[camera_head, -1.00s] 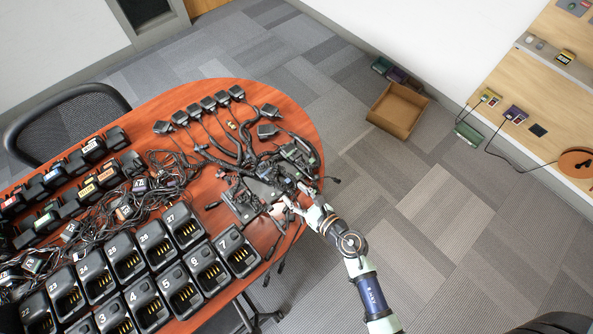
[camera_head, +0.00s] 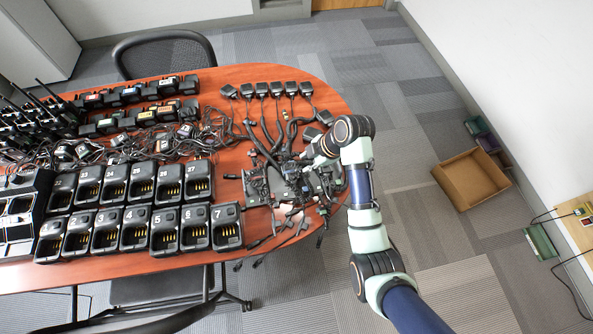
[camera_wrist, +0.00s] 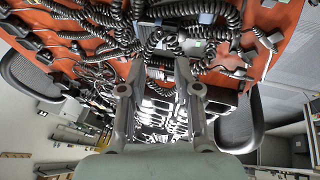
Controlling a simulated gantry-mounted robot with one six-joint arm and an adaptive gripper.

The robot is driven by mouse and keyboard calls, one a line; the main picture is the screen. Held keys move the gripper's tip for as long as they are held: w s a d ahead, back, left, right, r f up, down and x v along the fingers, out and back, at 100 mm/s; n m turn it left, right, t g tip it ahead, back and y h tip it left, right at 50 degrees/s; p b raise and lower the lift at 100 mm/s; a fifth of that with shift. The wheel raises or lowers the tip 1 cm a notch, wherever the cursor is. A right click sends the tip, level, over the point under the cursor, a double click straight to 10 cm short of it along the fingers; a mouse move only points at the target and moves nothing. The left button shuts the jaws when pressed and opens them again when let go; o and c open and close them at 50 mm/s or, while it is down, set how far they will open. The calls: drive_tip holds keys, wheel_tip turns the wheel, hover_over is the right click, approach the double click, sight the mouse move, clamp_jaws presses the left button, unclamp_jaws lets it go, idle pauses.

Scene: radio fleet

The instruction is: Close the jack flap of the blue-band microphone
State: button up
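My gripper (camera_head: 306,160) is over the right end of the red-brown table (camera_head: 232,76), just above a pile of dark radio parts and coiled cords (camera_head: 287,184). In the wrist view my gripper (camera_wrist: 160,68) has its two fingers apart, with nothing visible held between them. Dark coiled cords (camera_wrist: 210,43) and black devices lie beyond the fingertips. I cannot make out a blue band or a jack flap on any microphone; the arm and cords hide part of the pile.
Several numbered black chargers (camera_head: 165,233) fill the table's front left. Tangled cords (camera_head: 165,148) and black radios lie behind them. A black chair (camera_head: 165,55) stands at the far side.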

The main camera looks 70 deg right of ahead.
sight(293, 172)
drive_tip(key=x, duration=0.2)
drive_tip(key=b+x, duration=0.1)
drive_tip(key=x, duration=0.2)
drive_tip(key=a+b+x, duration=0.1)
drive_tip(key=x, duration=0.1)
drive_tip(key=shift+w+f, duration=0.2)
drive_tip(key=shift+w, duration=0.2)
clamp_jaws()
